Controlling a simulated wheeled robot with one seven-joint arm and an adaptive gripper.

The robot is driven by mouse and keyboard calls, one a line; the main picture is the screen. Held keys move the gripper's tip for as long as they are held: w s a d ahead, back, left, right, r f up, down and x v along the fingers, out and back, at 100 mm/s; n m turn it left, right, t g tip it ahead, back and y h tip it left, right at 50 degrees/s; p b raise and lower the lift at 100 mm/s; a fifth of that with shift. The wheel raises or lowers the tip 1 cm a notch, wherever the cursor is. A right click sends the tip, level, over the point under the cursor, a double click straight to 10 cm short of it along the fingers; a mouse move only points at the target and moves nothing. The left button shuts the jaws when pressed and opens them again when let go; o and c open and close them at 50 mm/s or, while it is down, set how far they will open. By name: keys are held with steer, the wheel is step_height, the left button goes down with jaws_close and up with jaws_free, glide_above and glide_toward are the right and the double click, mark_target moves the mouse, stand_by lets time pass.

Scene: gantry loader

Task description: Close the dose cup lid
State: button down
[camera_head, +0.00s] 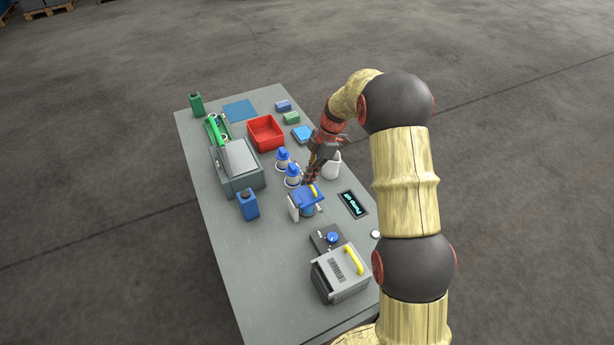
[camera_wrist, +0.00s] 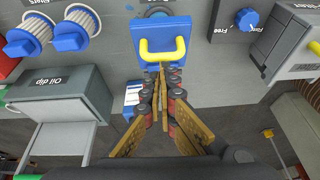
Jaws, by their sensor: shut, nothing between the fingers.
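The dose cup (camera_head: 307,210) is a blue cup near the middle of the table. Its blue lid (camera_head: 303,198) has a yellow handle and lies over or close to the cup's top; I cannot tell whether it is fully down. In the wrist view the blue lid (camera_wrist: 181,27) is at top centre with its yellow handle (camera_wrist: 163,53) facing me. My gripper (camera_head: 308,183) is just above the lid. In the wrist view my gripper (camera_wrist: 162,76) is shut and empty, its tips just below the handle. I cannot tell whether they touch. The cup's inside is hidden.
Blue-topped filters (camera_head: 292,175) stand behind the cup. A white container (camera_head: 332,166) is right of my gripper. A blue knob (camera_head: 332,237) and grey yellow-handled box (camera_head: 340,275) are nearer.

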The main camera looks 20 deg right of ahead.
steer(key=shift+w+d+f+y+b, duration=0.1)
steer(key=shift+d+f+y+b, duration=0.45)
steer(key=shift+b, duration=0.15)
steer(key=shift+w+d+f+b, duration=0.15)
steer(key=shift+d+f+b, duration=0.15)
steer(key=shift+d+b, duration=0.1)
steer(key=shift+a+r, duration=0.1)
steer(key=shift+r, duration=0.05)
